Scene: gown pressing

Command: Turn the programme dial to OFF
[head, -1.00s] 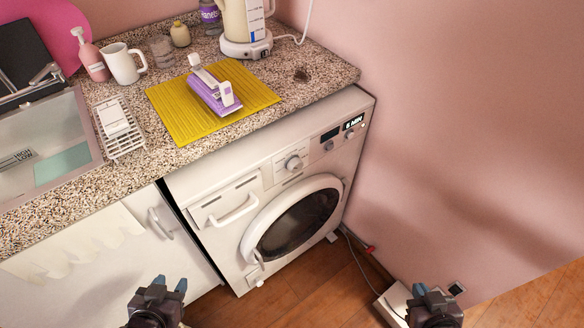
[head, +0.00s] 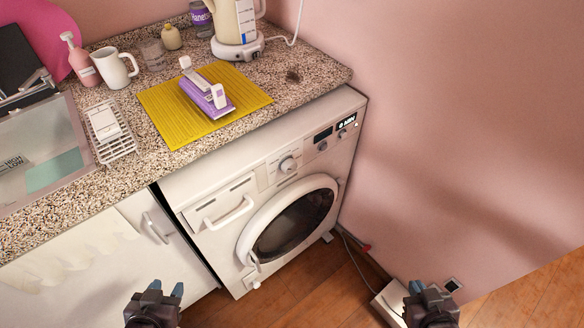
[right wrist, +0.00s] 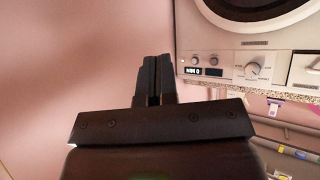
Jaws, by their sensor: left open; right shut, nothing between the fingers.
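The programme dial (head: 288,165) is a round light knob on the front panel of the white washing machine (head: 222,192). In the right wrist view the dial (right wrist: 253,70) shows upside down, with printed marks around it too small to read. A lit display (head: 347,125) and smaller knobs are to its right in the head view. My left gripper (head: 166,289) is open and empty, low in front of the cupboard. My right gripper (head: 416,288) is shut and empty, low to the right of the machine; its fingers (right wrist: 153,75) are apart from the panel.
A pink wall (head: 460,120) stands right of the machine. A white box with a cable (head: 387,302) lies on the floor.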

